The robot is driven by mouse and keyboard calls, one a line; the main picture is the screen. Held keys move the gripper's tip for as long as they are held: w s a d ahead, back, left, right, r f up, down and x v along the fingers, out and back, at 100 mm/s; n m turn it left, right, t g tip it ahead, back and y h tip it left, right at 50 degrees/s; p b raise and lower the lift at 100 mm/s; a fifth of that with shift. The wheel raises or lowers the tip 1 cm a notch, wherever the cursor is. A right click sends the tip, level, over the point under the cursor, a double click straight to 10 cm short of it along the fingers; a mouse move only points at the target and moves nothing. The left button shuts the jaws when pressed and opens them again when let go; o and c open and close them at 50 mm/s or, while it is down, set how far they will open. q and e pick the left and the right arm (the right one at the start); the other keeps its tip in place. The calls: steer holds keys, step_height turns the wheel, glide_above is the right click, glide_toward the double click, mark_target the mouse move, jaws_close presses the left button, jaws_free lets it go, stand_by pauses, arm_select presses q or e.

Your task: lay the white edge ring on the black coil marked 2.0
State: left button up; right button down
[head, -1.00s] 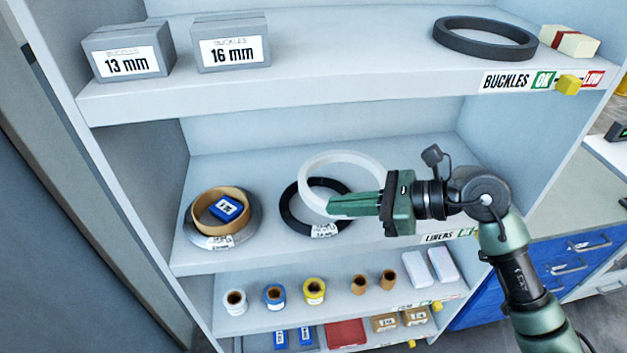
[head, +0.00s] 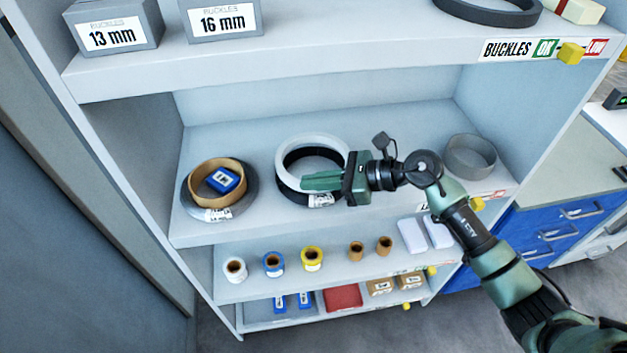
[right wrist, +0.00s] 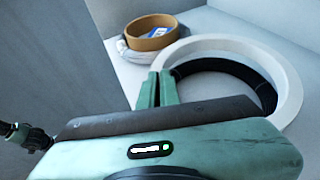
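The white edge ring (head: 281,157) is over the black coil (head: 292,193), nearly lined up with it in the head view. The coil lies on the middle shelf with a white label whose print is too small to read. My right gripper (head: 304,184) reaches in from the right, its fingers shut on the ring's near side. The right wrist view shows the ring (right wrist: 291,92) at the fingertips (right wrist: 158,80), with the black coil (right wrist: 225,66) visible through it. I cannot tell whether ring and coil touch. My left gripper is out of view.
Left of the coil, a tan ring (head: 203,172) with a blue box (head: 223,180) inside sits on a grey coil (head: 190,202). A grey ring (head: 470,155) stands at the right. The upper shelf (head: 330,50) overhangs; small rolls line the shelf below.

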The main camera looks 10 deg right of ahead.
steer(key=shift+f, duration=0.55)
steer(key=shift+f+b, duration=0.2)
steer(key=shift+b, duration=0.1)
steer(key=shift+f+b, duration=0.4)
steer(key=shift+b, duration=0.1)
steer(key=c, duration=1.6)
jaws_free()
steer(key=shift+c, duration=0.2)
